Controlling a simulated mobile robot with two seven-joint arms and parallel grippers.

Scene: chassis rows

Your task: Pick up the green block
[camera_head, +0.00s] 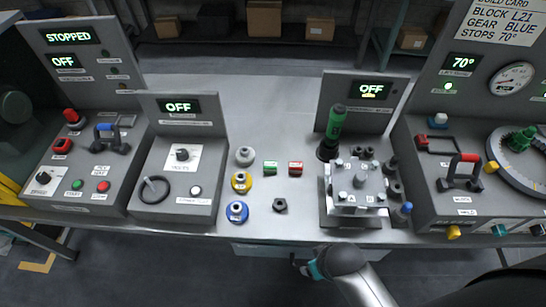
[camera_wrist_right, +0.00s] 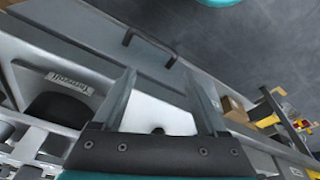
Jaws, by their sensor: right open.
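The green block (camera_head: 270,168) sits on the grey table in the head view. It is small, with a pale label on its front, and stands just left of a similar red block (camera_head: 295,168). My right gripper (camera_head: 298,263) is low in the head view, at or in front of the table's front edge, apart from the green block. In the right wrist view its two fingers (camera_wrist_right: 163,90) are spread with nothing held between them. The green block cannot be made out in the wrist view. My left gripper is not in view.
Grey, yellow and blue round parts (camera_head: 238,212) stand left of the blocks, and a dark nut (camera_head: 280,205) lies in front. A metal fixture (camera_head: 357,190) and a green-topped tool (camera_head: 335,125) stand to the right. Control panels flank the table. The table behind the blocks is clear.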

